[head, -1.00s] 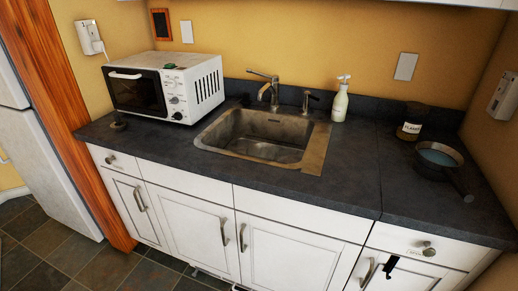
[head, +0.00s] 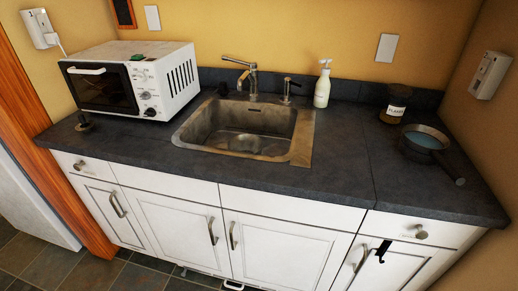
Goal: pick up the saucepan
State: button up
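The saucepan (head: 427,139) is a dark round pan with a pale bluish inside. It stands upright on the dark countertop (head: 335,180) at the right end, near the right wall. Its dark handle points toward the front right, to the counter's front edge. My gripper is not in view.
A jar with a white label (head: 395,104) stands just behind the saucepan to the left. A pump bottle (head: 322,84) stands behind the sink (head: 240,128), beside the faucet (head: 250,75). A white microwave (head: 132,80) fills the left end. The counter between sink and saucepan is clear.

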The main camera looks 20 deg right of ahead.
aim_at(433, 157)
jog(key=i+l+z, duration=0.2)
jog(key=z, duration=0.15)
jog(key=i+z, duration=0.3)
jog(key=i+l+z, duration=0.1)
jog(key=i+z, duration=0.25)
